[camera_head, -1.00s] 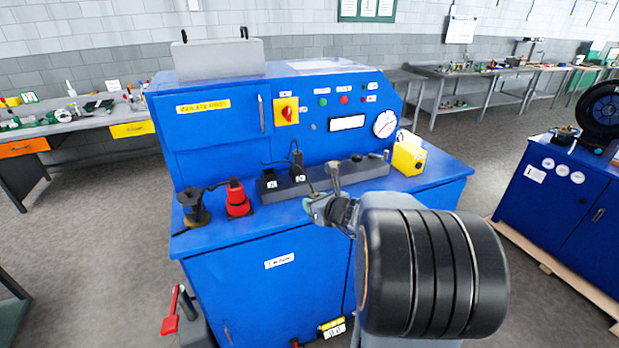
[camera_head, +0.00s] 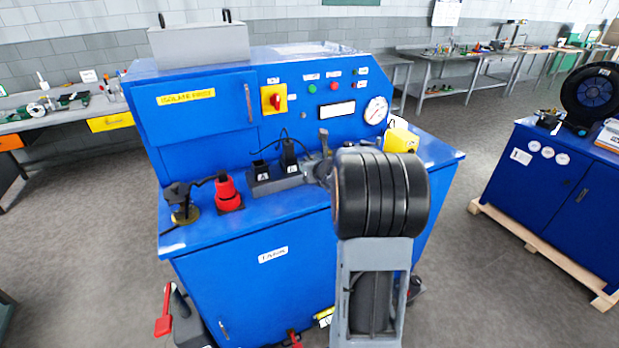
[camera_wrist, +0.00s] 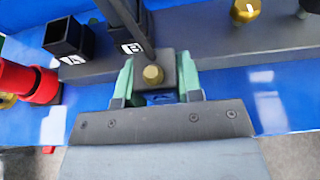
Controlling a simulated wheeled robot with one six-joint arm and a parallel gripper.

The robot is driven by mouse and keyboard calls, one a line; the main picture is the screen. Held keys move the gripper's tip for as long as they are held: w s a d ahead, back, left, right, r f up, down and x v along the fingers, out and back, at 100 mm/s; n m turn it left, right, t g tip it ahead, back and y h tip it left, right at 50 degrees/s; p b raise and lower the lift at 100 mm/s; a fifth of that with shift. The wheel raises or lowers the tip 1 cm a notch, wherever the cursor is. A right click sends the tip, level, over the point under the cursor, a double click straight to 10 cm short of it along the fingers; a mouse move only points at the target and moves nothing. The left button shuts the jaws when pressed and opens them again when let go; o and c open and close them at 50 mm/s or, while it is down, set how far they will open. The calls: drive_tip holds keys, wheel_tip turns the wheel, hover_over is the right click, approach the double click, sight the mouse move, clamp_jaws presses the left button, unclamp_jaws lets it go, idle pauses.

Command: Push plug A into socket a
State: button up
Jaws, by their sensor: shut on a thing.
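My gripper (camera_wrist: 153,90) has two green fingers, shut on a grey block (camera_wrist: 153,66) with a round brass end and a dark rod rising from it. The rod also shows in the head view (camera_head: 323,139), near the rail. No letter is visible on the held piece, so I cannot tell whether it is plug A. The black square socket marked A (camera_wrist: 68,36) looks open and empty, left of my gripper. It also shows in the head view (camera_head: 260,172).
The grey rail (camera_wrist: 215,42) with a brass knob (camera_wrist: 245,10) runs across the blue bench (camera_head: 262,215). A red connector (camera_head: 228,193) and a black corded piece (camera_head: 182,200) stand left of the sockets. A yellow box (camera_head: 401,139) stands at the right.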

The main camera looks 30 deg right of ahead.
drive_tip(key=shift+w+d+f, duration=0.2)
drive_tip(key=shift+w+f, duration=0.35)
drive_tip(key=shift+f, duration=0.1)
drive_tip(key=shift+w+f, duration=0.15)
drive_tip(key=shift+f, duration=1.6)
drive_tip(key=shift+f+b, duration=0.15)
drive_tip(key=shift+b, duration=0.2)
drive_tip(key=o, duration=0.9)
drive_tip(key=shift+o, duration=0.2)
